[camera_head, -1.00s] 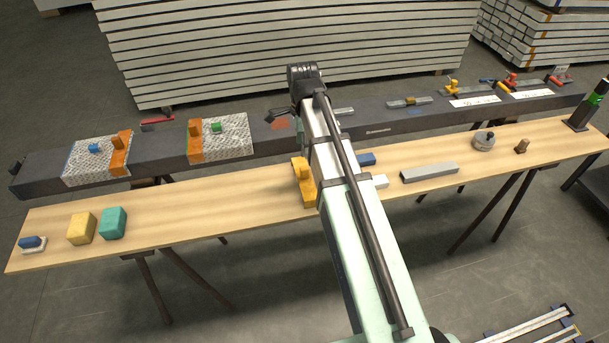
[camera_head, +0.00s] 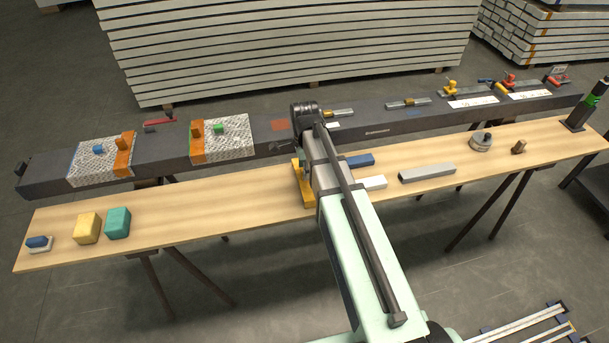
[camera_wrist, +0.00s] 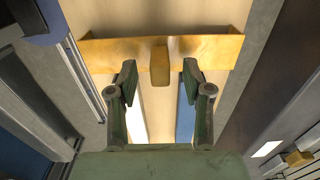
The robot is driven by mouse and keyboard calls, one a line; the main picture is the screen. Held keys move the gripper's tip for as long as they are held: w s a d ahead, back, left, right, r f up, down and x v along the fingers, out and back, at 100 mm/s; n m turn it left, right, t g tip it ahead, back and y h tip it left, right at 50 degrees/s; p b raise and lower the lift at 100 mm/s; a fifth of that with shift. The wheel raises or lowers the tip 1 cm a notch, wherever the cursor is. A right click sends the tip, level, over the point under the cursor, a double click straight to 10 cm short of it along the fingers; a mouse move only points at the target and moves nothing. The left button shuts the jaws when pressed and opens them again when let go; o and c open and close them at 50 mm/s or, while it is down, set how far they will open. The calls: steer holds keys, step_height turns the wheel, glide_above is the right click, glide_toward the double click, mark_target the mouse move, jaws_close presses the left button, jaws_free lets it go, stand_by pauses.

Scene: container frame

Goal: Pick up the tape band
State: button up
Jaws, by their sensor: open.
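A grey round roll (camera_head: 481,142) lies on the right part of the wooden table; it may be the tape band, but it is too small to be sure. A yellow piece with a raised grip (camera_head: 304,188) is on the table beside my arm, partly hidden by it. In the wrist view, a yellow bar with a stubby grip (camera_wrist: 160,62) lies across the top. My gripper (camera_wrist: 159,76) is open and empty, its fingers on either side of the line of that grip and a little short of it. The head view hides my fingers behind my arm.
A blue block (camera_head: 360,160), a white block (camera_head: 372,183) and a grey bar (camera_head: 427,173) lie right of my arm. Yellow (camera_head: 88,228) and teal (camera_head: 118,222) blocks are at the left. A dark beam (camera_head: 400,122) with fixtures runs behind the table.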

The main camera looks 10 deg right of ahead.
steer(key=shift+f, duration=0.6)
jaws_close()
steer(key=shift+r, duration=0.15)
step_height(320, 180, up, 20)
steer(key=b, duration=0.3)
steer(key=shift+b, duration=0.35)
